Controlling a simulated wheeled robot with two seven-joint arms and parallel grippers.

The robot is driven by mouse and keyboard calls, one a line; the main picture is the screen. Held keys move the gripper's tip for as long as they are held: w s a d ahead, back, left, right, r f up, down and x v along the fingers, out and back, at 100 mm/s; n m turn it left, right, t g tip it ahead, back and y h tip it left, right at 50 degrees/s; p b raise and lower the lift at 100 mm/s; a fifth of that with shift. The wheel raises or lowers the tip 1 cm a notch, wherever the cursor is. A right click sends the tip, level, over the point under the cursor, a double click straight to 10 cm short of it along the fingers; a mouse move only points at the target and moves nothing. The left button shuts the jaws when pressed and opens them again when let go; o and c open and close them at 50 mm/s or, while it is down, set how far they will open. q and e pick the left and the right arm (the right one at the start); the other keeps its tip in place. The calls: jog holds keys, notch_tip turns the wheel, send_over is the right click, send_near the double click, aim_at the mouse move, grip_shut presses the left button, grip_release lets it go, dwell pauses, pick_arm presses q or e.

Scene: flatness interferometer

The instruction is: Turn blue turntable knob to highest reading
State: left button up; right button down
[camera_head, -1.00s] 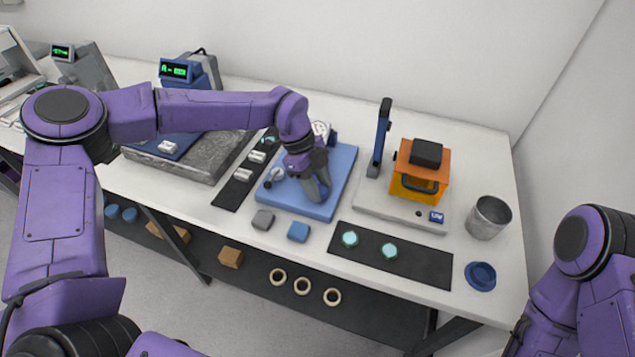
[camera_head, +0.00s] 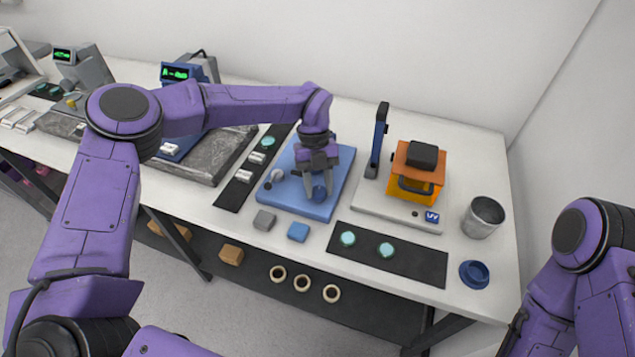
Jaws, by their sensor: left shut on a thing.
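The blue turntable base (camera_head: 300,206) lies flat on the bench near the middle. A round dark blue knob (camera_head: 320,193) sits on its right front part. My left gripper (camera_head: 318,188) reaches down over the base, with its fingers on both sides of the knob and shut on it. A small pale round part and a dark-tipped lever (camera_head: 269,184) show on the base's left side. A blue readout (camera_head: 175,72) with green characters stands at the back left; its characters are too small to read. My right arm shows at the right edge, but its gripper is out of view.
An orange UV box (camera_head: 417,159) and a dark blue upright post (camera_head: 377,140) stand to the right. A metal cup (camera_head: 484,217), a blue dish (camera_head: 475,274) and a black mat (camera_head: 420,266) with teal discs lie farther right.

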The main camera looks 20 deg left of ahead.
pick_arm(q)
jog(key=shift+w+r+m, duration=0.1)
jog(key=shift+m, duration=0.5)
jog(key=shift+y, duration=0.3)
jog(key=o, duration=1)
jog(key=b+v, duration=0.2)
jog(key=v, duration=0.8)
jog(key=shift+w+r, duration=0.15)
jog(key=shift+w, duration=0.05)
